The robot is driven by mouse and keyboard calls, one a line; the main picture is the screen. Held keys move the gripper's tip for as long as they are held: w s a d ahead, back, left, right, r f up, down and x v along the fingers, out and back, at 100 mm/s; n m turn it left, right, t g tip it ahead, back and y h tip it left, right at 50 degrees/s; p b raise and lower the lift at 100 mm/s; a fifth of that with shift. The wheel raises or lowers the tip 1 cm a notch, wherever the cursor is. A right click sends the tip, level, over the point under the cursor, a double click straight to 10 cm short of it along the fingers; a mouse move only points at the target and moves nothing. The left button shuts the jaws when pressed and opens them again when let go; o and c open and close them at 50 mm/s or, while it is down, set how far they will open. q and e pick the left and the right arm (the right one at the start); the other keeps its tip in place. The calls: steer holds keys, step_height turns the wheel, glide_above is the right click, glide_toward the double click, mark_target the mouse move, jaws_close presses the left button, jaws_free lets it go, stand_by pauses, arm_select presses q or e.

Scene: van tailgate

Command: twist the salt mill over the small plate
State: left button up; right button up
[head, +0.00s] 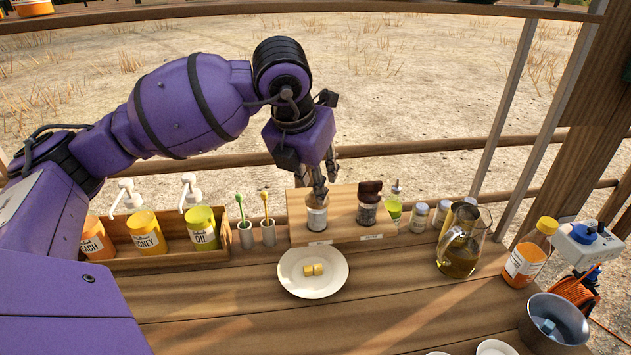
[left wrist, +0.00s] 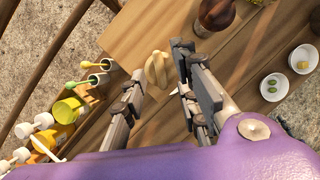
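The salt mill (head: 317,216), with a pale label and light wooden top, stands upright on a wooden stand (head: 340,238) in the head view. Its lobed top (left wrist: 157,68) lies between my left fingers in the left wrist view. My left gripper (head: 319,187) points down over the mill; its fingers (left wrist: 159,72) are apart, with a narrow gap beside the top. A dark-topped mill (head: 368,208) stands to its right. My right gripper is out of view.
A tray (head: 150,266) with pump bottles and two small cups (head: 245,236) are left of the stand. Small jars, a glass pitcher (head: 462,250), an orange-labelled bottle (head: 528,258) and a metal bowl (head: 553,325) are to the right. The table left of the plate is clear.

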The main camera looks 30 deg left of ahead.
arm_select(q)
steer(key=shift+w+f, duration=0.25)
steer(key=shift+f, duration=0.45)
steer(key=shift+w+f, duration=0.1)
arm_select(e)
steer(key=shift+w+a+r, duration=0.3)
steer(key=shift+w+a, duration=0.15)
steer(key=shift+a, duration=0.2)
arm_select(q)
steer(key=c, duration=0.7)
jaws_close()
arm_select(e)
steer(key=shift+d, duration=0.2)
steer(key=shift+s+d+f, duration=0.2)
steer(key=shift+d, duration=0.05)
arm_select(q)
steer(key=shift+m, duration=0.3)
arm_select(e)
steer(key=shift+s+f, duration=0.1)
